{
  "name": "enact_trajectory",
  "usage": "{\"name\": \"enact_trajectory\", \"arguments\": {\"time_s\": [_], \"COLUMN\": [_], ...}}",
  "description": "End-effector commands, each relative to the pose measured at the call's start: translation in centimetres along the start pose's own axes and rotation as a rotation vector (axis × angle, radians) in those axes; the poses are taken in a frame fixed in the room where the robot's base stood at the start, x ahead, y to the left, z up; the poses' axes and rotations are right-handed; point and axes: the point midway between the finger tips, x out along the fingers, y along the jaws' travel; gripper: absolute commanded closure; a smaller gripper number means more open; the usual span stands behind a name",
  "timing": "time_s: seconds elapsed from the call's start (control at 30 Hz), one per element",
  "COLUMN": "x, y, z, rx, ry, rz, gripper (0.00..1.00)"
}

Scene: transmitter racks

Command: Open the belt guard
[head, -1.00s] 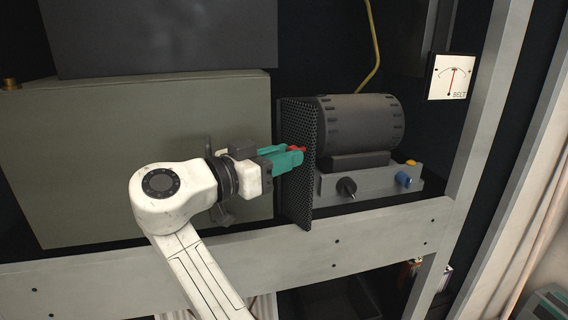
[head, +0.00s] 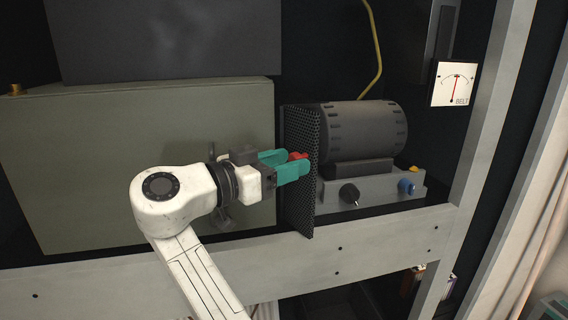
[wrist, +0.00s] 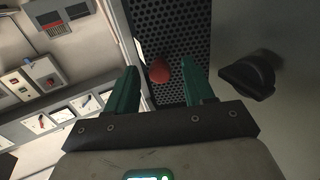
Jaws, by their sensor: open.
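The belt guard (head: 298,205) is a black perforated panel standing at the left end of the dark ribbed motor (head: 363,132). A red knob (head: 298,156) is on it. My gripper (head: 293,164) is open, its teal fingers at the guard with the knob between them. In the wrist view, the red knob (wrist: 159,71) shows between the two spread fingertips (wrist: 158,82), in front of the perforated guard (wrist: 172,25). A gap shows between knob and fingers there. Whether the fingertips touch the guard I cannot tell.
A grey base (head: 375,190) with a black knob and a blue knob sits under the motor. A green-grey box (head: 135,160) stands behind my arm. The rack's front rail (head: 370,238) runs below. A BELT gauge (head: 453,84) hangs at right. A dark knob (wrist: 248,75) shows in the wrist view.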

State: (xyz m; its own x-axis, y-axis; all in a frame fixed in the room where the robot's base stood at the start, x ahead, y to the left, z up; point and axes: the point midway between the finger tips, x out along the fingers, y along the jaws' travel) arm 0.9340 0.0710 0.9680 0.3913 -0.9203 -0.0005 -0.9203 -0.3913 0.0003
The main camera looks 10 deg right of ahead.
Motion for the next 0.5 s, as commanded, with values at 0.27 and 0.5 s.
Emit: {"name": "enact_trajectory", "arguments": {"time_s": [0.27,0.5], "x": [-1.4,-5.9], "y": [-0.1,-0.1], "z": [-0.1,-0.1], "rx": [0.0,-0.001], "ry": [0.001,0.001], "rz": [-0.003,-0.004], "gripper": [0.47,0.47]}}
